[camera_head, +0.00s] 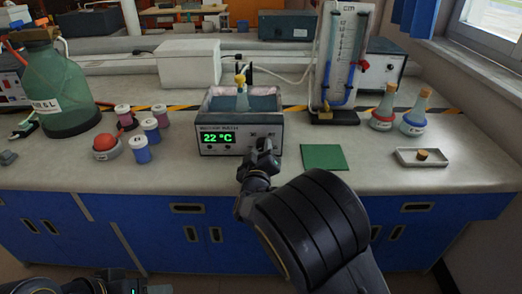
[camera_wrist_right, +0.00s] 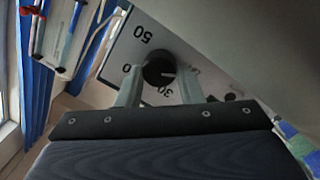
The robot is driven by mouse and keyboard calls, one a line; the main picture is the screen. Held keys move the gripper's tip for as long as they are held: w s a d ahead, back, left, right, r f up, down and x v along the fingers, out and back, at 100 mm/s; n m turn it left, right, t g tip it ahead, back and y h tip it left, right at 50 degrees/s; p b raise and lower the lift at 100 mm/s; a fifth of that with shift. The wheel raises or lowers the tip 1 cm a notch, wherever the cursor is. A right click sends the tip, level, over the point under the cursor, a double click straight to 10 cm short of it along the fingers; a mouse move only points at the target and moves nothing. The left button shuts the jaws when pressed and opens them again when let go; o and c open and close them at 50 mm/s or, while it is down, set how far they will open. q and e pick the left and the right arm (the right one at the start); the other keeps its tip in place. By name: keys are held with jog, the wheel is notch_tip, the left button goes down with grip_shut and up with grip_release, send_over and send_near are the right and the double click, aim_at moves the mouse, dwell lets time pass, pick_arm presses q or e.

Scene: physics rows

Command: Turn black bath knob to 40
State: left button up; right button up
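The water bath (camera_head: 218,147) stands on the bench, and its green display reads 22 °C. The black bath knob (camera_wrist_right: 158,70) shows in the right wrist view on a pale dial plate, with 50 and 30 readable and other marks partly covered. A white line on the knob points right in that view. In the head view my right gripper (camera_head: 264,147) is at the right of the bath's front and hides the knob. Its fingers (camera_wrist_right: 158,86) stand on either side of the knob, very close; I cannot tell if they press it. My left arm (camera_head: 120,284) shows only partly at the bottom edge.
A green pad (camera_head: 323,157) lies right of the bath, with a white tray (camera_head: 422,158) farther right. Capped jars (camera_head: 140,149) and a red-topped pot (camera_head: 106,147) stand left. A manometer board (camera_head: 344,60) stands behind on the right. The bench front between bath and pad is narrow.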

jog(key=shift+c, duration=0.9)
jog(key=shift+m, duration=0.3)
jog(key=m+b, duration=0.1)
jog(key=m, duration=0.2)
jog(key=shift+d+b, duration=0.1)
jog(key=shift+b, duration=0.25)
jog(key=shift+r+m+g+b, duration=0.1)
jog(key=shift+m+g+b, duration=0.3)
jog(key=shift+m, duration=1.1)
jog(key=o, duration=1)
